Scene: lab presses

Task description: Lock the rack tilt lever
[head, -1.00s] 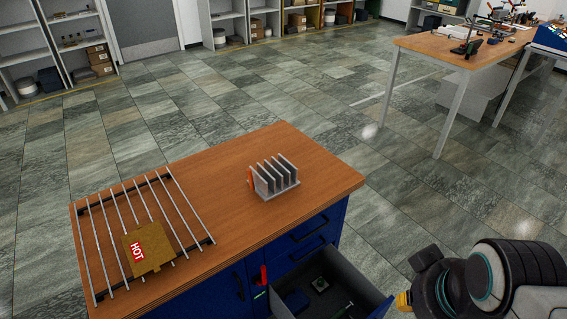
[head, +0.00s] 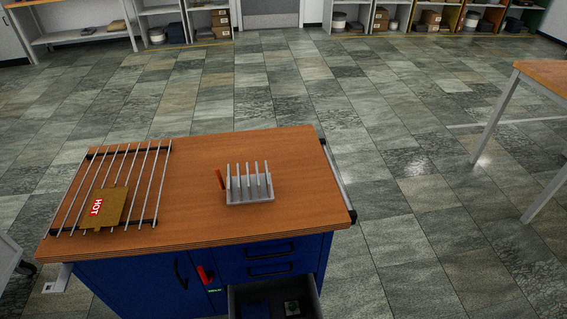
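A small grey rack (head: 250,193) with several upright fins stands on the wooden top of the blue cabinet. An orange lever (head: 220,179) is at its left side and points up, leaning slightly left. The lever's lower end is partly hidden by the rack, and I cannot tell whether it is locked. My gripper is not in view.
A wire grid (head: 150,200) lies at the left of the cabinet top (head: 290,150), with a brown plate marked HOT (head: 110,207) on it. A drawer (head: 312,300) is open at the front. A red handle (head: 204,275) is on the front.

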